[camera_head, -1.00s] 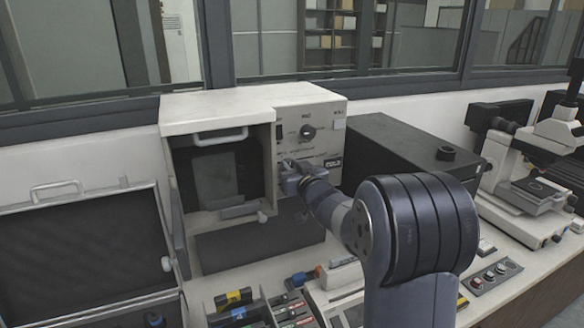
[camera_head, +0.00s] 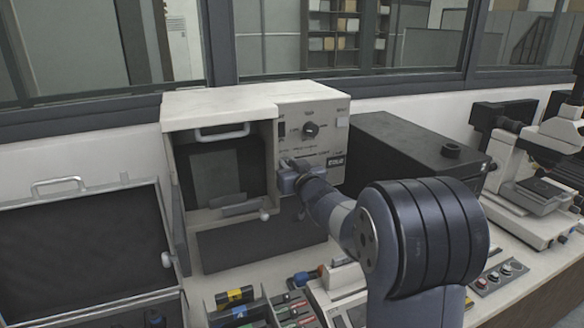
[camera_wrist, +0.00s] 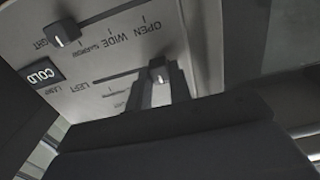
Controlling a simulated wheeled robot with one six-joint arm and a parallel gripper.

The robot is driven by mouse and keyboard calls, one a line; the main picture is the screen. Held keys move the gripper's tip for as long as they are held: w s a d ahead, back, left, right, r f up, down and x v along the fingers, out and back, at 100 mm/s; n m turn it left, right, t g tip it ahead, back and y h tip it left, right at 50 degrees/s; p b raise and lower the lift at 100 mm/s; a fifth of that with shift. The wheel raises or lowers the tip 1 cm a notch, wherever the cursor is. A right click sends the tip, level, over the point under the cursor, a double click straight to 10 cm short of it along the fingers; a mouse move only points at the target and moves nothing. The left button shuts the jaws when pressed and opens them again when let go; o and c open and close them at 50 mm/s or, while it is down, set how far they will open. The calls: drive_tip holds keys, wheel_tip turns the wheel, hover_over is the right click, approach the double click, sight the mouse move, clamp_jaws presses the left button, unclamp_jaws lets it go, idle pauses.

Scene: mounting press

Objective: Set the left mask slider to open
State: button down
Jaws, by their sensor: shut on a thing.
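The left mask slider's pale knob (camera_wrist: 158,73) shows in the wrist view at the right end of its slot (camera_wrist: 118,76), on the side of the OPEN label (camera_wrist: 146,26). My gripper (camera_wrist: 160,86) is shut on this knob, with a dark finger on either side. The LEFT label (camera_wrist: 66,90) is near the slot's other end. In the head view my gripper (camera_head: 285,170) is against the lower left of the control panel (camera_head: 318,112) and hides the slider there.
The other slider's knob (camera_wrist: 66,31) sits above left in the wrist view, near a COLD display (camera_wrist: 41,75). In the head view, the chamber door handle (camera_head: 222,133) is left of the panel and a black box (camera_head: 412,145) is right.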

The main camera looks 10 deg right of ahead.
drive_tip(key=c, duration=1.4)
unclamp_jaws()
drive_tip(key=shift+a, duration=0.3)
drive_tip(key=shift+o, duration=0.6)
drive_tip(key=shift+d, duration=0.1)
drive_tip(key=shift+d, duration=0.15)
